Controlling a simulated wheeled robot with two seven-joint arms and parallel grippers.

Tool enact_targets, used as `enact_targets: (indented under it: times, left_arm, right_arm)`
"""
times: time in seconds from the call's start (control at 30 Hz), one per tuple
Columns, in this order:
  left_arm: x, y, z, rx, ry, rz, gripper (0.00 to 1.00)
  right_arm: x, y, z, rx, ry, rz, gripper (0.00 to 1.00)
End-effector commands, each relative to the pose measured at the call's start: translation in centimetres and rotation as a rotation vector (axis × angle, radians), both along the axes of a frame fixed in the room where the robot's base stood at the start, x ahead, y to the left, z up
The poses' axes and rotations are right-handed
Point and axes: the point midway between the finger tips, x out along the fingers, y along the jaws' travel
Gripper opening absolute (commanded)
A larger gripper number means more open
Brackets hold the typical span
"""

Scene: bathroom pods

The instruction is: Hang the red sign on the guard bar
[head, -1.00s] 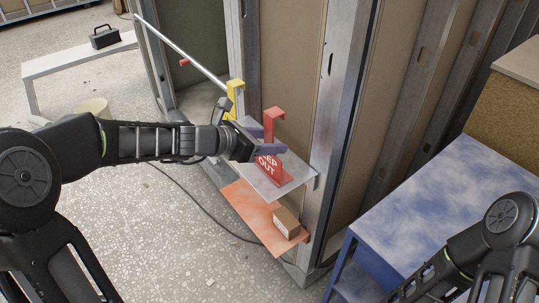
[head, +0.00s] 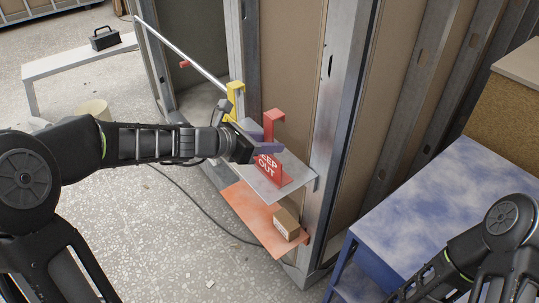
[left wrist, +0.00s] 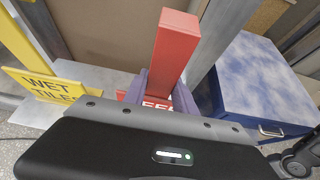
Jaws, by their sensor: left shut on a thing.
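The red sign (head: 269,172) is upright at the upper grey shelf, with white "KEEP OUT" lettering and a hook-shaped top. My left gripper (head: 268,143) is shut on it below the hook. In the left wrist view the red hook (left wrist: 173,48) rises between the purple fingers, and most of the sign's face is hidden. I cannot tell whether its lower edge touches the shelf. The guard bar (head: 183,55) is a silver rod sloping across the pod opening, up and left of the sign. My right arm shows at the lower right, but its gripper is out of view.
A yellow sign (head: 235,92) stands close left of the red one; its "WET TILE" face shows in the left wrist view (left wrist: 48,86). The grey shelf (head: 288,166) is above an orange shelf (head: 248,205) with a cardboard box (head: 286,223). A blue cabinet (head: 430,195) is at right.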

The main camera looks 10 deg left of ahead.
Motion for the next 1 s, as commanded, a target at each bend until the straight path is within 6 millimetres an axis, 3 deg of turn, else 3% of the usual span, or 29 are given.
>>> enact_targets:
  times: [0.5, 1.0]
  left_arm:
    - [0.0, 0.0, 3.0, 0.0, 0.0, 0.001, 0.0]
    - [0.0, 0.0, 3.0, 0.0, 0.0, 0.0, 0.0]
  right_arm:
    - [0.0, 0.0, 2.7, 0.0, 0.0, 0.0, 0.36]
    - [0.0, 0.0, 2.8, 0.0, 0.0, 0.0, 0.36]
